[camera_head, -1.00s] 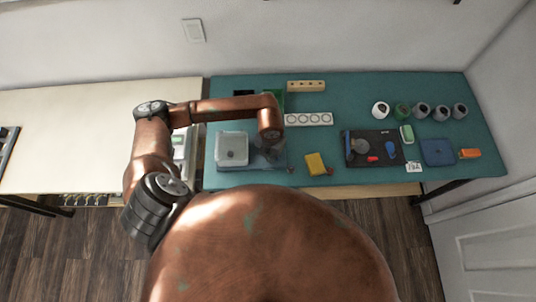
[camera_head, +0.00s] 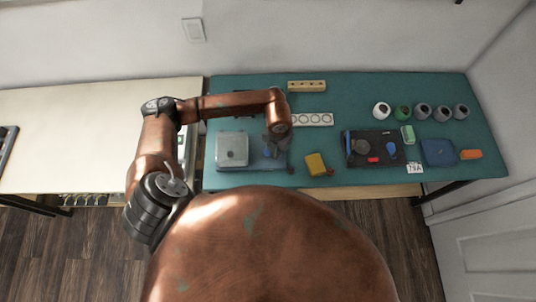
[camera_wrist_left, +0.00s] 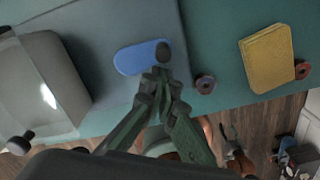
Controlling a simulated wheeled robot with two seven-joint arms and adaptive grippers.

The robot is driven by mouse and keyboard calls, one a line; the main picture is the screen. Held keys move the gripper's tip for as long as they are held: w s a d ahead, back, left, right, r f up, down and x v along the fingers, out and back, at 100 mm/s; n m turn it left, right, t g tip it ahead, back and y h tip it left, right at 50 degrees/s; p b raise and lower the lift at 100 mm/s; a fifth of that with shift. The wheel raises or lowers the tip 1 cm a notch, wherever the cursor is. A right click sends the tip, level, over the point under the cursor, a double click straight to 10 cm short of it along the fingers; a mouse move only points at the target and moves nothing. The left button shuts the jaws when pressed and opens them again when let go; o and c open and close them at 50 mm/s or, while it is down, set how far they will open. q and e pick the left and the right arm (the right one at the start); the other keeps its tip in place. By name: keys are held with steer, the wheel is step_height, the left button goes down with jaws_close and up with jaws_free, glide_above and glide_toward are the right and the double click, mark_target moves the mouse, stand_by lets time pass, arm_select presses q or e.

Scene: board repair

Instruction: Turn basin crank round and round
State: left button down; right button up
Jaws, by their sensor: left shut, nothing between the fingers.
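The pale grey basin (camera_head: 232,149) stands on the left part of a blue-grey base plate (camera_head: 226,181). It also shows at the left edge of the wrist view (camera_wrist_left: 48,82). The crank is a blue rounded arm (camera_wrist_left: 138,58) lying flat on the plate, with a dark upright knob (camera_wrist_left: 163,50) at its right end. My left gripper (camera_wrist_left: 158,80) is shut and empty, its fingertips right beside the knob; I cannot tell whether they touch it. In the head view my left gripper (camera_head: 273,149) is low over the plate's right part.
A yellow block (camera_head: 316,164) and a small dark round piece (camera_wrist_left: 204,84) lie right of the plate. A black tray (camera_head: 355,156) with parts is farther right. A white strip with rings (camera_head: 312,119) and a wooden block (camera_head: 306,86) lie behind.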

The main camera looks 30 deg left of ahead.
arm_select(q)
step_height(320, 180, up, 6)
steer(key=p, duration=0.3)
steer(key=shift+f, duration=0.25)
